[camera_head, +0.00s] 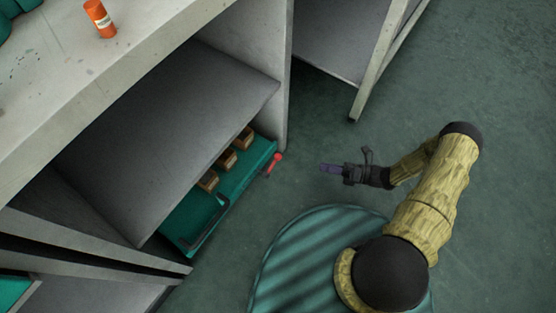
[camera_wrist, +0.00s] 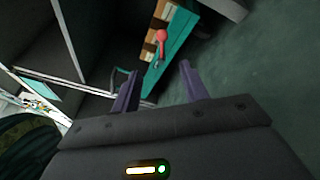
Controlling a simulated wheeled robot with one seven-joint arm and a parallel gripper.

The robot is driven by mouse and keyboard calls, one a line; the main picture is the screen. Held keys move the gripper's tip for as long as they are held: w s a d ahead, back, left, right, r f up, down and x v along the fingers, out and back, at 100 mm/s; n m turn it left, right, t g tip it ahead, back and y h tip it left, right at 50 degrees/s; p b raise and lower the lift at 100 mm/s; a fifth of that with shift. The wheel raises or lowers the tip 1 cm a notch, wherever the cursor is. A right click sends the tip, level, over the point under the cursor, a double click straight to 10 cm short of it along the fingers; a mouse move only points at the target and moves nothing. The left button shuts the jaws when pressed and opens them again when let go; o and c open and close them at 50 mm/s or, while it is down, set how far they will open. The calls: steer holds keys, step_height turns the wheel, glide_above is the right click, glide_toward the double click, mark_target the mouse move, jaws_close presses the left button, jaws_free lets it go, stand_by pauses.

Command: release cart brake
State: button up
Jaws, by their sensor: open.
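The teal cart (camera_head: 218,200) sits low, partly under the grey bench, with a dark handle (camera_head: 209,226) along its near side. A red lever with a round knob (camera_head: 277,157), which looks like the brake, stands at the cart's right corner. In the wrist view the red lever (camera_wrist: 162,38) shows beyond and between my fingers, on the teal cart (camera_wrist: 169,45). My gripper (camera_head: 323,167) is to the right of the lever, apart from it, above the floor. In the wrist view my gripper (camera_wrist: 158,82) is open, with nothing between its purple fingers.
Several brown blocks (camera_head: 227,158) sit in a row on the cart. The bench (camera_head: 180,60) overhangs it, and a bench leg (camera_head: 284,100) stands close behind the lever. An orange bottle (camera_head: 100,19) is on the bench top. The floor (camera_head: 495,210) to the right is clear.

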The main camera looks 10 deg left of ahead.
mark_target(278, 157)
steer(key=shift+f+m+t, duration=0.3)
steer(key=shift+f+m, duration=0.1)
steer(key=shift+f, duration=0.05)
steer(key=shift+a, duration=0.1)
steer(key=a+b, duration=0.2)
steer(key=a, duration=0.3)
steer(key=a+b, duration=0.2)
steer(key=a, duration=0.3)
steer(key=a+b, duration=0.3)
steer(key=a, duration=0.3)
steer(key=shift+w+f, duration=0.2)
steer(key=shift+w, duration=0.1)
steer(key=shift+a+r, duration=0.2)
steer(key=shift+a, duration=0.5)
jaws_close()
